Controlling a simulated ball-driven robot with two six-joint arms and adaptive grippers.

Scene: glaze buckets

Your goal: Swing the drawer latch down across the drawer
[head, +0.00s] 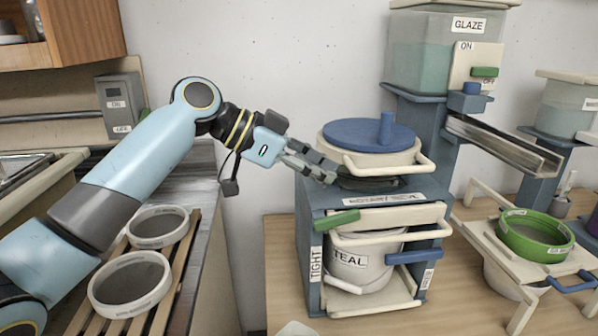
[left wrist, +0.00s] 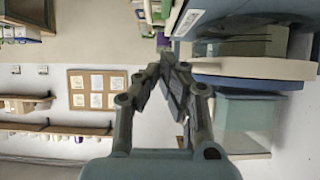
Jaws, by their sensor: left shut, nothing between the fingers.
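A blue-grey stand (head: 308,205) holds a drawer frame (head: 345,309) with a white bucket (head: 362,265) labelled TEAL in it. A green bar (head: 337,221) sits at the upper left of the drawer opening, slightly tilted. A blue bar (head: 415,257) lies about level at its right side. I cannot tell which bar is the drawer latch. My left gripper (head: 330,179) is shut and empty, near the left top of the stand, above the green bar. Its closed fingers show in the left wrist view (left wrist: 168,72). My right gripper is not in view.
A pot with a blue lid (head: 350,134) stands on top of the stand, close to my fingers. A glaze tank (head: 417,54) rises behind, with a metal chute (head: 500,143) to the right. A green sieve (head: 535,236) sits further right.

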